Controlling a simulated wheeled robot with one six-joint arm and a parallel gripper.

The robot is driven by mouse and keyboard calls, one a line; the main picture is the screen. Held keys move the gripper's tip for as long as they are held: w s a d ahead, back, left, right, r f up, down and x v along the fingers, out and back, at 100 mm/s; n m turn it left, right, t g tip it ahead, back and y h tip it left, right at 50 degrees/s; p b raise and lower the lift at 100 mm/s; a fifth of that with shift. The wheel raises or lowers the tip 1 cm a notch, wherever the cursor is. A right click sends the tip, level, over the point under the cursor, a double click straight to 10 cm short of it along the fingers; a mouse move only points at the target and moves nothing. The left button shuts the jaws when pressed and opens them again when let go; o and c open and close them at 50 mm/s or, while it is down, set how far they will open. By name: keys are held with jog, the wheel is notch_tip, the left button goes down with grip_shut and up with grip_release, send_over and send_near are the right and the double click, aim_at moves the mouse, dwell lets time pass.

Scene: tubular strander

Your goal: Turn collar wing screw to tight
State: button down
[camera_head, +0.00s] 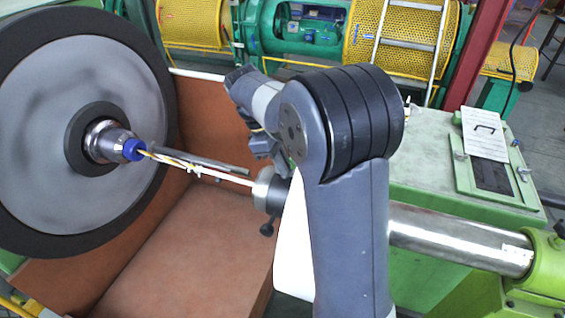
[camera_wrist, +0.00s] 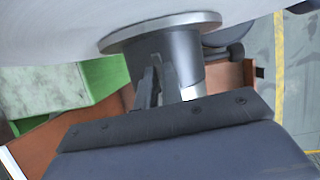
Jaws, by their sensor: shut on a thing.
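The collar (camera_head: 268,192) is a dark grey cylinder on the line of the twisted wires, left of my forearm. In the wrist view the collar (camera_wrist: 177,52) fills the middle, under a wide pale flange. My gripper (camera_wrist: 157,70) reaches to the collar's side, its two dark fingers close together and shut on a small part there. I take this to be the wing screw, but the fingers hide it and its turn angle cannot be seen. In the head view my wrist and gripper come down on the collar from above, mostly hidden by my arm.
A dark knob (camera_head: 267,230) hangs below the collar. Twisted wires (camera_head: 190,163) run from the blue bushing (camera_head: 133,150) on the large reel (camera_head: 70,130). A brown trough (camera_head: 170,235) lies below. A green cabinet (camera_head: 430,185) stands right, with a steel shaft (camera_head: 460,240) in front.

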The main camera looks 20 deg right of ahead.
jog(key=m+g+y, duration=0.1)
jog(key=m, duration=0.3)
jog(key=shift+w+d+m, duration=0.1)
jog(key=shift+m, duration=0.2)
jog(key=m+y, duration=0.1)
jog(key=m, duration=0.3)
jog(key=shift+d+m+g+y, duration=0.15)
jog(key=shift+m+g+y, duration=0.15)
jog(key=shift+g+y, duration=0.1)
jog(key=m+y, duration=0.1)
jog(key=m, duration=0.3)
jog(key=shift+d+y, duration=0.1)
jog(key=shift+y, duration=0.3)
jog(key=shift+m+y, duration=0.6)
jog(key=shift+m, duration=1.2)
jog(key=shift+t, duration=0.3)
jog(key=c, duration=1.6)
grip_release()
jog(key=shift+o, duration=0.2)
